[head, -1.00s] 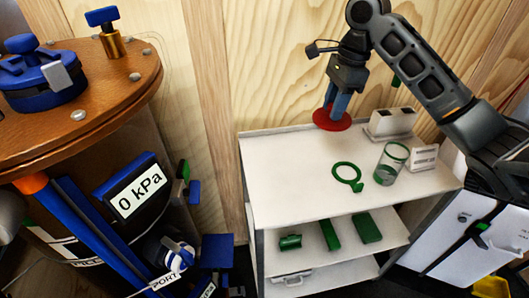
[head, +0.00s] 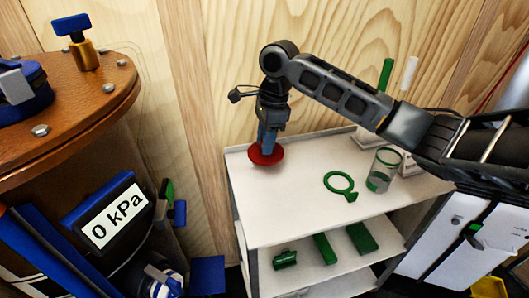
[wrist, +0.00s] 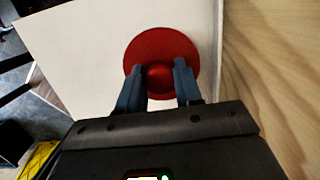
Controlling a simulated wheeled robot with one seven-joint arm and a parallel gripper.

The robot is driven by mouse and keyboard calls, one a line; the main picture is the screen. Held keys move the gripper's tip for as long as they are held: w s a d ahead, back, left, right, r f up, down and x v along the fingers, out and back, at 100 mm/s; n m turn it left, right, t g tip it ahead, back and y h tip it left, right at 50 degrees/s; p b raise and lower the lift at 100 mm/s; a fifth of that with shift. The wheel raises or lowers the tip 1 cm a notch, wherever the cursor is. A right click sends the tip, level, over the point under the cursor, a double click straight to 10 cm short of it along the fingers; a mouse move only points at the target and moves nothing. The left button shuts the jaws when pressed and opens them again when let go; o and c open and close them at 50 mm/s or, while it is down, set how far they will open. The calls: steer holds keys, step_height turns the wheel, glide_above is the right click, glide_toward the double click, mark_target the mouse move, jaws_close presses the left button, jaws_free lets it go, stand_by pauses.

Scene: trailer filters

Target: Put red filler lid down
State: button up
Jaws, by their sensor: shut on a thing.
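The red filler lid (head: 257,156) is a round red disc at the back left of the white cart's top shelf (head: 290,215). It also shows in the wrist view (wrist: 162,48), with a round red knob in its middle. My gripper (head: 267,143) points down over the lid, and its two blue fingers are shut on the knob. The lid looks level and at or just above the shelf. I cannot tell whether its underside touches.
A green ring with a handle (head: 341,184) and a clear jar with a green rim (head: 383,170) lie to the right on the shelf. Green parts (head: 324,248) are on the lower shelf. A wooden-topped tank with a 0 kPa display (head: 112,218) stands left. The front left shelf is clear.

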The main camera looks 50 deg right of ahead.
steer(key=shift+w+a+f, duration=0.1)
steer(key=shift+f, duration=2)
steer(key=o, duration=1)
steer(key=shift+f, duration=0.15)
steer(key=shift+o, duration=0.2)
steer(key=r, duration=0.4)
steer(key=d+r, duration=0.1)
steer(key=r, duration=0.3)
steer(key=s+r, duration=0.1)
steer(key=r, duration=0.3)
steer(key=shift+d+r+p, duration=0.15)
steer(key=shift+d+p, duration=0.1)
steer(key=shift+p, duration=0.05)
steer(key=shift+s, duration=0.1)
